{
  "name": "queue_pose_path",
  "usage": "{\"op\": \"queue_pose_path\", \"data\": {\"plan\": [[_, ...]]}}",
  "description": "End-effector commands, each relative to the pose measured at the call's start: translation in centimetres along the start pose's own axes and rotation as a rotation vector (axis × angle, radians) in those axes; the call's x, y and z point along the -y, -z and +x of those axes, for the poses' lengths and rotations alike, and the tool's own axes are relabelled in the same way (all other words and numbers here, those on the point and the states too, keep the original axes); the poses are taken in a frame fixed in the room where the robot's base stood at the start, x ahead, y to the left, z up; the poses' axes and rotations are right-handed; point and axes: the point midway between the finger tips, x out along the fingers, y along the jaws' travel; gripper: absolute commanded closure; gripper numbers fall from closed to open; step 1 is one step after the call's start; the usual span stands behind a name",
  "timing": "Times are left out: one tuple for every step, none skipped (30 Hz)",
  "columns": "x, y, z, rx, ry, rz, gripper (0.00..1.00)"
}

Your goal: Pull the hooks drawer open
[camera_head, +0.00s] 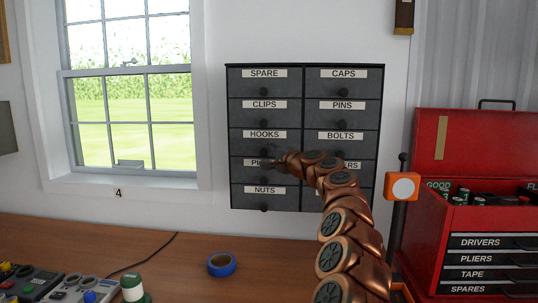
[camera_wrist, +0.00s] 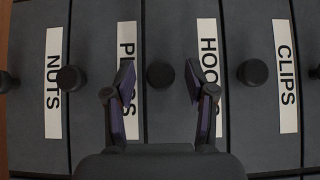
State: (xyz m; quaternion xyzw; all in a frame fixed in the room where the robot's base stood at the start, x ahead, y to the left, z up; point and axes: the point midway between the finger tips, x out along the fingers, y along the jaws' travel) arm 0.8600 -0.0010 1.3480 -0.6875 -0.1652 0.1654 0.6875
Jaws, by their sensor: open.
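The dark drawer cabinet (camera_head: 302,67) hangs on the wall with labelled drawers in two columns. The hooks drawer (camera_head: 236,143) is third from the top in the left column and looks shut. Its label shows in the wrist view (camera_wrist: 208,38), partly hidden by a finger. The round black hooks knob (camera_wrist: 160,75) sits between my spread fingertips in the wrist view. My gripper (camera_wrist: 160,80) is open, one finger on each side of the knob, with no visible contact. In the head view my gripper (camera_head: 280,158) is in front of the lower left column, partly hiding the drawer below hooks.
Knobs of neighbouring drawers, clips (camera_wrist: 252,72) and the one below hooks (camera_wrist: 71,78), lie just outside my fingers. A red tool chest (camera_head: 425,240) stands right. Blue tape (camera_head: 221,265) lies on the wooden bench (camera_head: 185,255).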

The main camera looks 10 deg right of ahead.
Motion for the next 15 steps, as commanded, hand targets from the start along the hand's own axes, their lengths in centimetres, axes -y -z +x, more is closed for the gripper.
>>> {"op": "queue_pose_path", "data": {"plan": [[0.0,-0.01,0.0,0.0,0.0,0.0,0.45],[0.0,0.0,-0.01,0.0,0.0,0.0,0.45],[-0.01,0.0,-0.01,0.0,0.0,0.0,0.46],[0.0,0.0,-0.01,0.0,0.0,0.0,0.49],[0.0,0.0,-0.01,0.0,0.0,0.0,0.52],[0.0,0.0,-0.01,0.0,0.0,0.0,0.56],[0.01,0.01,-0.01,0.0,0.0,0.0,0.59],[0.0,0.01,-0.02,0.0,0.0,0.0,0.62],[0.0,0.0,-0.01,0.0,0.0,0.0,0.67],[0.0,0.0,-0.01,0.0,0.0,0.0,0.7],[0.0,0.01,-0.02,0.0,0.0,0.0,0.73],[0.0,0.01,-0.02,0.0,0.0,0.0,0.77],[0.0,0.01,-0.02,0.0,0.0,0.0,0.8],[-0.01,0.01,-0.01,0.0,0.0,0.0,0.83],[-0.01,0.01,-0.01,0.0,0.0,0.0,0.88]]}}
